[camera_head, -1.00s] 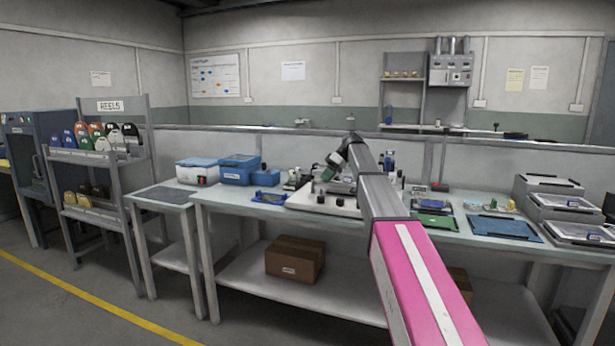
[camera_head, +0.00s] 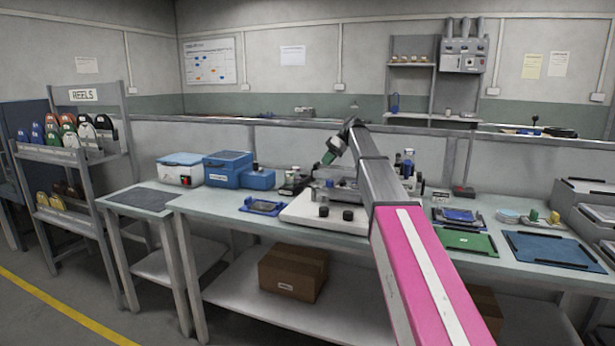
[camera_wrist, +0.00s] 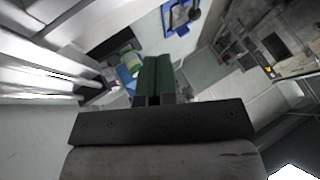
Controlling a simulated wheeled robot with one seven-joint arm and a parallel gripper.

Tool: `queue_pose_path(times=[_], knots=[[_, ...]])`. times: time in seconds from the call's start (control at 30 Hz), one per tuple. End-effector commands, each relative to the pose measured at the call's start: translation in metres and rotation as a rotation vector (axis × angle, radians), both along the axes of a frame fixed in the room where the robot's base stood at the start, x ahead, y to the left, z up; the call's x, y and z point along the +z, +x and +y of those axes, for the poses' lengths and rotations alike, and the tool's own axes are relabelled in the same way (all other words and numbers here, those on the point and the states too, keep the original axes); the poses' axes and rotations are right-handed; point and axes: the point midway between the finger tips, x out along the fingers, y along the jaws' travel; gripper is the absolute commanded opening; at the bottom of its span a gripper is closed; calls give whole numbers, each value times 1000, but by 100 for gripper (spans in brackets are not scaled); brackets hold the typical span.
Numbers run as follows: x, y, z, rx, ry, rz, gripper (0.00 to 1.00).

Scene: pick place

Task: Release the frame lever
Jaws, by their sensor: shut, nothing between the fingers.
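My gripper (camera_head: 328,158) is at the end of my raised arm, above the white fixture base on the bench. In the wrist view its green fingers (camera_wrist: 154,78) are pressed together with nothing between them. The white fixture base (camera_head: 318,217) carries a grey frame-like block and dark round knobs (camera_head: 347,215). My arm covers its right part. I cannot make out the frame lever for certain in either view. In the wrist view, a grey mechanism (camera_wrist: 275,45) shows at the upper right, apart from the fingers.
A blue tray (camera_head: 262,207) lies left of the fixture. Blue boxes (camera_head: 228,170) and a white bin (camera_head: 180,170) stand further left. A green board (camera_head: 465,241) and blue mat (camera_head: 553,250) lie right. A cardboard box (camera_head: 293,273) sits on the lower shelf.

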Motion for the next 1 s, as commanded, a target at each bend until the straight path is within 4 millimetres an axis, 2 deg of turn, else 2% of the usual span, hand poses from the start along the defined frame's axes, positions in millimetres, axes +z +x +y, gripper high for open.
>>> queue_pose_path(times=[0.57,0.77,1.0], knots=[[-5,-2,3,0,0,0,0],[-26,-9,21,1,0,2,0],[-60,-19,48,1,0,2,0]])
